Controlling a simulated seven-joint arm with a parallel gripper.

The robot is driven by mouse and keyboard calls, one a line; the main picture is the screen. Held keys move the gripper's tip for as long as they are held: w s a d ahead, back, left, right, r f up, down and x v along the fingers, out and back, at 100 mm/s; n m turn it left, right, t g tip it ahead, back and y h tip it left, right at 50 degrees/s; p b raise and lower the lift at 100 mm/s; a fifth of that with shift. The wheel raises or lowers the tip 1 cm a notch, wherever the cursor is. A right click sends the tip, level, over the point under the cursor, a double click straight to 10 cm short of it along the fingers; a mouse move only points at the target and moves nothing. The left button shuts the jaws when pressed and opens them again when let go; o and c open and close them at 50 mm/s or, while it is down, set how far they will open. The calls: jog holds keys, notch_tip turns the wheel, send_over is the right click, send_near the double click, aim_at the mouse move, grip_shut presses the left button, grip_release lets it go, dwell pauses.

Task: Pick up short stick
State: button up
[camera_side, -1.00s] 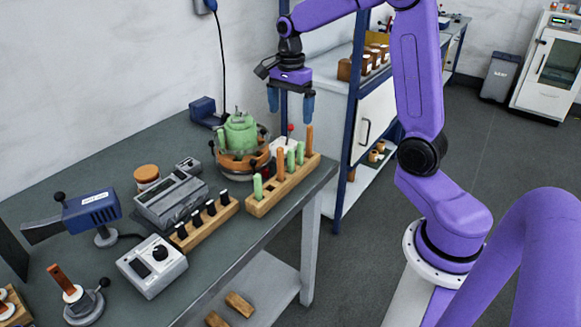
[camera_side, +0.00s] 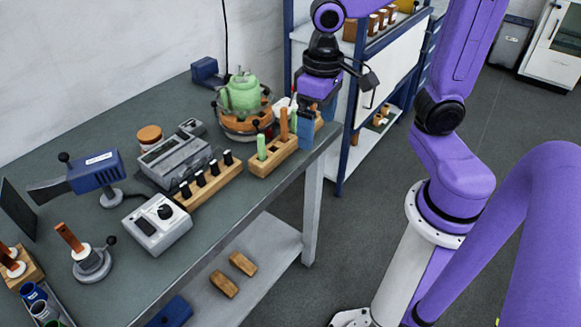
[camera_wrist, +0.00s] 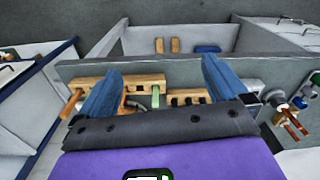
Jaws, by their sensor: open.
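A wooden rack (camera_side: 273,160) near the table's right end holds upright sticks. A short green stick (camera_side: 261,146) stands at its left end, with a taller orange stick (camera_side: 284,124) beside it and more green and orange sticks behind, partly hidden by my gripper. My gripper (camera_side: 314,126) is open and low at the rack's right part. In the wrist view, its blue fingers frame a green stick (camera_wrist: 155,97) at the rack's right end, and an orange stick (camera_wrist: 70,103) leans at the left. The left finger hides the middle sticks. I cannot tell whether a finger touches any stick.
A green pot (camera_side: 241,95) in an orange-rimmed vessel stands just behind the rack. A rack with black-topped pieces (camera_side: 208,183) and a grey box device (camera_side: 157,228) stand to the left. A blue-framed shelf (camera_side: 345,130) rises close behind my gripper.

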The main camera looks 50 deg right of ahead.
jog(key=s+f+n, duration=0.2)
jog(key=s+n, duration=0.7)
jog(key=s, duration=0.1)
jog(key=shift+s+a+n, duration=0.15)
jog(key=shift+n, duration=0.25)
jog(key=shift+s+n, duration=0.35)
jog(key=shift+n, duration=0.05)
jog(key=shift+c, duration=0.9)
jog(key=shift+s+f, duration=0.15)
jog(key=shift+s, duration=0.05)
jog(key=c, duration=0.8)
